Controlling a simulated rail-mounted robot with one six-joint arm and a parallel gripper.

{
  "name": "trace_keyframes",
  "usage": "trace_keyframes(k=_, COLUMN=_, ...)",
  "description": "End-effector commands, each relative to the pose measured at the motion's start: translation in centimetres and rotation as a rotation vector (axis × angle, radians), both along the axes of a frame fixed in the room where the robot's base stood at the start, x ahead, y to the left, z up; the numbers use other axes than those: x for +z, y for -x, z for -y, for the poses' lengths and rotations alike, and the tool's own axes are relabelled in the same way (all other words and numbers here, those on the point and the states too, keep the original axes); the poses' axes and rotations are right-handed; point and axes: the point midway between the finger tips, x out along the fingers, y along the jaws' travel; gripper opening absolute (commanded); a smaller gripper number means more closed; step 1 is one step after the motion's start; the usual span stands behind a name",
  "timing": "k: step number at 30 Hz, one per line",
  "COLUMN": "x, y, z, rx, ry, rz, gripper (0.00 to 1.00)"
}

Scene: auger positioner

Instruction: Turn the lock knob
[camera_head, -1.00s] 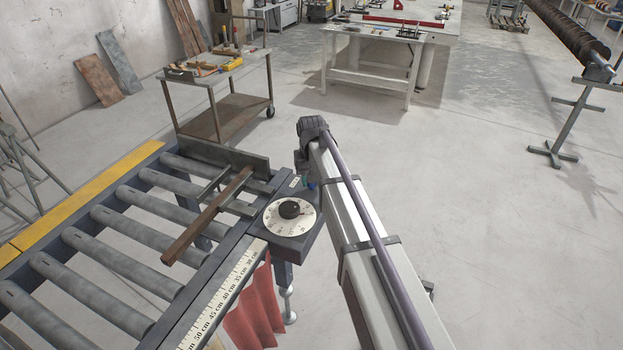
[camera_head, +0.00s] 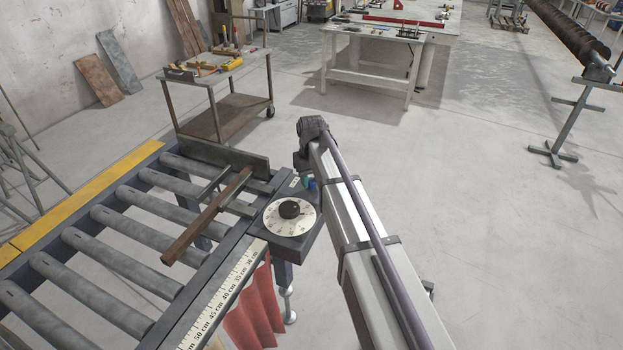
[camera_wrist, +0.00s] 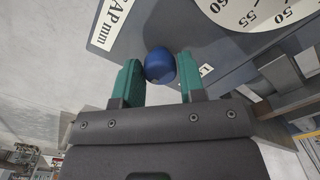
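The lock knob (camera_wrist: 160,66) is a round blue knob in the wrist view, beside a dark plate with a partly hidden label. My gripper (camera_wrist: 161,68) has two green fingers, one on each side of the knob near their tips. Little or no gap shows between fingers and knob, and I cannot tell whether they press on it. In the head view, my gripper (camera_head: 310,183) is mostly hidden at the plate's right edge, behind my arm; a bit of blue and green shows there.
A round white dial (camera_head: 281,225) with a black knob sits on the plate just left of my gripper. A roller conveyor (camera_head: 125,235) and a brown bar (camera_head: 205,215) lie farther left. A tool cart (camera_head: 230,120) stands behind.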

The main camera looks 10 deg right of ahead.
Motion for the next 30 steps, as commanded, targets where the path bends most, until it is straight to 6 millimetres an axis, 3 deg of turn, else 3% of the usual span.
trace_keyframes(k=6, x=0.0, y=0.0, z=0.0, rx=-0.001, ry=0.000, rz=0.000, gripper=0.58)
trace_keyframes(k=16, x=0.8, y=0.0, z=0.0, rx=-0.001, ry=0.000, rz=0.001, gripper=0.59)
trace_keyframes(k=30, x=10.7, y=0.0, z=0.0, rx=-0.001, ry=0.000, rz=0.000, gripper=0.59)
